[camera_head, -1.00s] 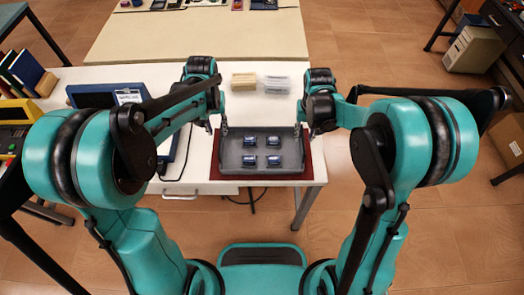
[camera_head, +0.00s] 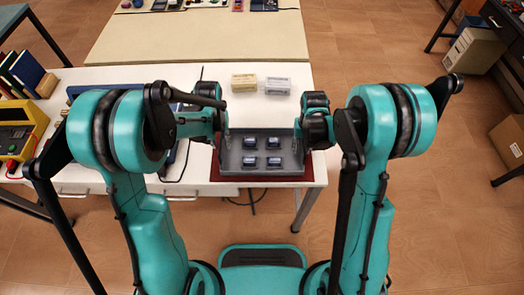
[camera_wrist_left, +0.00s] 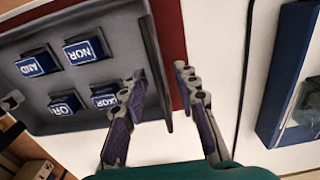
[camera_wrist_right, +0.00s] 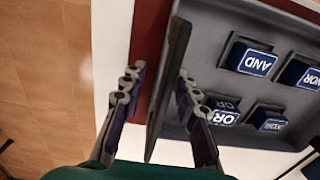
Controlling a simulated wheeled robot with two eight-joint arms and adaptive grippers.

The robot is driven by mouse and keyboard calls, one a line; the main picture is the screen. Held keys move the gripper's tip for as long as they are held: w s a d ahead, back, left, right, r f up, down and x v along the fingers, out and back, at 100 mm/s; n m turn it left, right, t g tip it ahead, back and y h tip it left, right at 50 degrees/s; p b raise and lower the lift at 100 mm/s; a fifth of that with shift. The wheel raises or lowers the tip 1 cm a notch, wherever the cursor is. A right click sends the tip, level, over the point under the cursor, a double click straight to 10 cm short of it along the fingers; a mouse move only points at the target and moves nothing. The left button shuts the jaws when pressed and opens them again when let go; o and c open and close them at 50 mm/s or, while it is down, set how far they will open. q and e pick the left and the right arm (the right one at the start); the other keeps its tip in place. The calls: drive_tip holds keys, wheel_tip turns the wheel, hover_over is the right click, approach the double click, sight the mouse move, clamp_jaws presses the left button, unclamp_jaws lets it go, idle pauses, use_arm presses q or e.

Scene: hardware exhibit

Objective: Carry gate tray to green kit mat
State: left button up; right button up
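The gate tray (camera_head: 261,151) is a grey open tray holding several blue-labelled gate blocks, which read AND, NOR, OR and XOR in the wrist views. It lies on a dark red mat (camera_head: 313,166) on the white table. My left gripper (camera_wrist_left: 159,72) is open at the tray's left end, its fingers on either side of the end wall. My right gripper (camera_wrist_right: 160,70) is open at the right end, its fingers likewise astride the wall, with gaps visible. I cannot make out a green kit mat in any view.
Behind the tray are a yellowish block (camera_head: 244,83) and a pale clear box (camera_head: 277,85). A yellow-cased device (camera_head: 20,130) and books stand at the left. A beige table (camera_head: 200,37) stands beyond. Floor is open to the right.

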use_arm(q)
clamp_jaws()
use_arm(e)
clamp_jaws()
use_arm(q)
drive_tip(key=shift+r, duration=0.1)
use_arm(e)
drive_tip(key=shift+r, duration=0.1)
